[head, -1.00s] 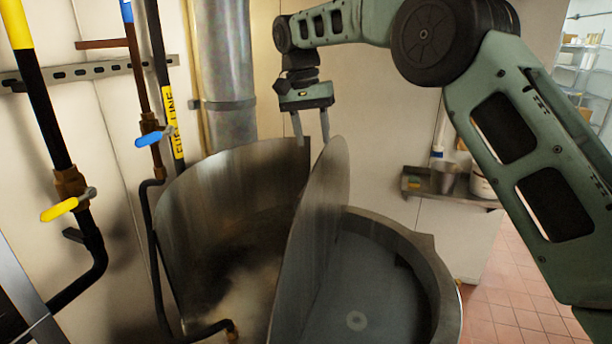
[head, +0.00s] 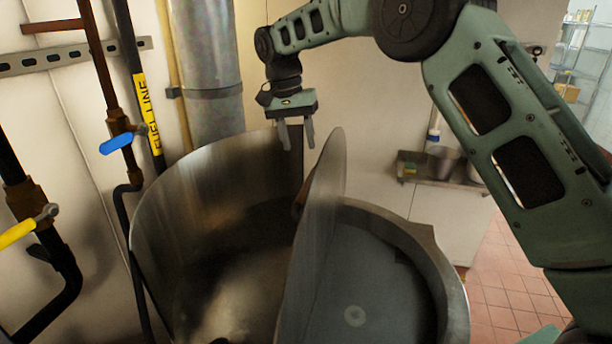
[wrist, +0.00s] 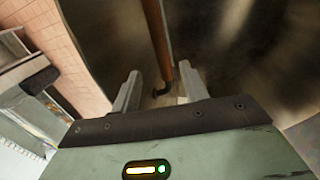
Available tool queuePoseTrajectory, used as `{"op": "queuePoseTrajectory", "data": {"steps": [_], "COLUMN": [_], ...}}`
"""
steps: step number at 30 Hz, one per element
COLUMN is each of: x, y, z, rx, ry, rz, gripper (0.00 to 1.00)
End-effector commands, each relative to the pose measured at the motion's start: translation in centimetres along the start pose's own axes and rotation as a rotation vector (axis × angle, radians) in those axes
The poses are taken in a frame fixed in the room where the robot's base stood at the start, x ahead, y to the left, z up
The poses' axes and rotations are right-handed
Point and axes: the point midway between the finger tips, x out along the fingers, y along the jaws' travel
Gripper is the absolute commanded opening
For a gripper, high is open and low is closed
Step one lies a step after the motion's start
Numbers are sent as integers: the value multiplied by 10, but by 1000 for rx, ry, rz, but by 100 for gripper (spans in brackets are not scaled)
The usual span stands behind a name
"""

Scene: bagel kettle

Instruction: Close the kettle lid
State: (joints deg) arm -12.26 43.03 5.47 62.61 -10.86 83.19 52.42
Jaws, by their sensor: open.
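The kettle (head: 440,290) is a large round steel vessel with its left part open and dark inside. Its lid (head: 322,240) is a flat steel plate that stands up steeply across the middle, so the lid is raised. My gripper (head: 298,147) hangs fingers-down above the kettle, just left of the lid's top edge, with its two fingers apart and nothing visibly held. In the wrist view my gripper (wrist: 162,88) is open, and a brown rod (wrist: 157,40) shows beyond and between the fingers. I cannot tell whether the lid touches a finger.
A valve with a blue handle (head: 117,143) and one with a yellow handle (head: 18,232) sit on pipes at the left. A thick metal duct (head: 208,80) rises behind the kettle. A wall shelf (head: 440,172) is at the right, above open red-tiled floor (head: 498,270).

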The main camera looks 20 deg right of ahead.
Motion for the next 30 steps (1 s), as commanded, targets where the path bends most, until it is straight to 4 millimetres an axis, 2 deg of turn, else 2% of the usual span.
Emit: {"op": "queuePoseTrajectory", "data": {"steps": [9,15,21,29,30], "x": [63,94,108,110,110], "y": [2,0,0,0,0], "z": [0,0,0,0,0], "rx": [0,-1,0,0,0], "ry": [-4,-3,0,0,0], "rz": [4,2,0,0,0], "gripper": [44,44,44,44,39]}}
